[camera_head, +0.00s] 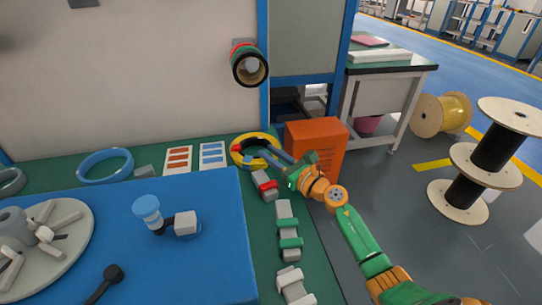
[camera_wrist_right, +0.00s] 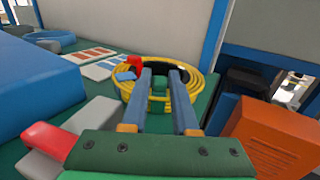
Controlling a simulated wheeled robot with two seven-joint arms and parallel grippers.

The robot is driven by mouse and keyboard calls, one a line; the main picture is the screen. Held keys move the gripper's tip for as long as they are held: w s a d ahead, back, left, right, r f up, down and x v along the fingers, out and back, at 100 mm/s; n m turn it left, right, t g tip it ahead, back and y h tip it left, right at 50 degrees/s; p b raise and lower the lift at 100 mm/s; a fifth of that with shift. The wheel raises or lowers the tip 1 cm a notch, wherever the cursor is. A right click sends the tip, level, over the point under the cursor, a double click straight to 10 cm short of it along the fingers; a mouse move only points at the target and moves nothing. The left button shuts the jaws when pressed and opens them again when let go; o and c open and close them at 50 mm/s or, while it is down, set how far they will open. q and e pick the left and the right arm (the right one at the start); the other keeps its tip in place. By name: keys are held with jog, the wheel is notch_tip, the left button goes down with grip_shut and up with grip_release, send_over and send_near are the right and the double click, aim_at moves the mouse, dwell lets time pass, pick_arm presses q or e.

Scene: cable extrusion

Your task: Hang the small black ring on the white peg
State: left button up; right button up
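A dark ring-like band (camera_head: 235,72) surrounds a pale round peg end (camera_head: 251,66) on the upright white panel; red and green bands show behind it. Whether it is one small black ring or part of a stack I cannot tell. My right gripper (camera_head: 262,154) reaches over the yellow coil (camera_head: 237,153) on the green table. In the right wrist view, its two grey-blue fingers (camera_wrist_right: 161,74) are apart, over the coil (camera_wrist_right: 206,82), with no ring seen held. A black patch (camera_wrist_right: 183,74) shows at the coil's far inner side. My left gripper is out of view.
An orange box (camera_head: 318,143) stands right of the coil. A blue raised block (camera_head: 215,235) with fixtures fills the left. Grey and green blocks (camera_head: 288,222) line the table's right part. A blue ring (camera_head: 82,168) lies at the back left.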

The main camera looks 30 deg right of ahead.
jog(key=shift+o, duration=1.4)
jog(key=shift+s, duration=0.1)
jog(key=v, duration=1.2)
jog(key=shift+b, duration=0.35)
jog(key=shift+r, duration=0.1)
